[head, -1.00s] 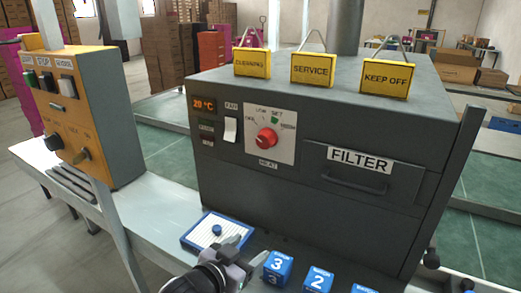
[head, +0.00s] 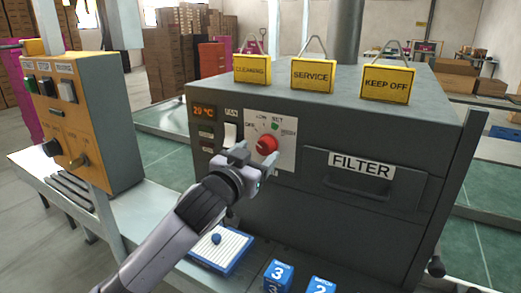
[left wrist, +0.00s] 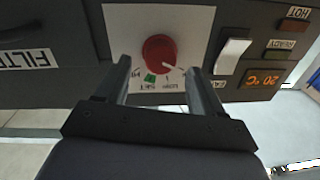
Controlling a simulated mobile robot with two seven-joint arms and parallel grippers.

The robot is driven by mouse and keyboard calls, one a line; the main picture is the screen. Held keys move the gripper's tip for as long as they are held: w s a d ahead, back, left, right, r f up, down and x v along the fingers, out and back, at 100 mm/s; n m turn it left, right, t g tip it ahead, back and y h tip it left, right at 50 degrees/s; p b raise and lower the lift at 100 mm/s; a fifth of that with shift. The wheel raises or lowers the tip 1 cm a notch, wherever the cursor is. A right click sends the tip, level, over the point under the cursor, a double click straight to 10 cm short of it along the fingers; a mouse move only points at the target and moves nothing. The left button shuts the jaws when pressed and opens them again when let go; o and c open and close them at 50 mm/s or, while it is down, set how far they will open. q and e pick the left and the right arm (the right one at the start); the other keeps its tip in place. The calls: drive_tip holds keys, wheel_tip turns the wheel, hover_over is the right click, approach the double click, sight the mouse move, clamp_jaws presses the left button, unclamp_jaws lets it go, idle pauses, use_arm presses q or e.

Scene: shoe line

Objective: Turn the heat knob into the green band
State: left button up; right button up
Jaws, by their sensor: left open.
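The red heat knob (head: 267,144) sits on a white dial plate on the front of the grey machine. It also shows in the left wrist view (left wrist: 158,54), upside down. Its white pointer aims up-left, on the LOW/OFF side. The green band (left wrist: 150,78) lies up-right of the knob by SET, apart from the pointer. My left gripper (head: 256,160) is open in front of the knob. In the left wrist view its fingers (left wrist: 158,70) stand either side of the knob's line, and I see no contact. My right gripper is not in view.
A white fan switch (head: 230,134) and a temperature display (head: 203,111) reading about 20 °C are left of the dial. The FILTER drawer (head: 360,185) is to the right. Yellow signs stand on top. A blue-edged tray (head: 238,262) and blue numbered blocks (head: 278,275) lie below.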

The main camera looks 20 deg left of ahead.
sight(266, 146)
use_arm(q)
drive_tip(key=shift+w, duration=1.3)
drive_tip(key=c, duration=1.1)
drive_tip(key=shift+o, duration=0.2)
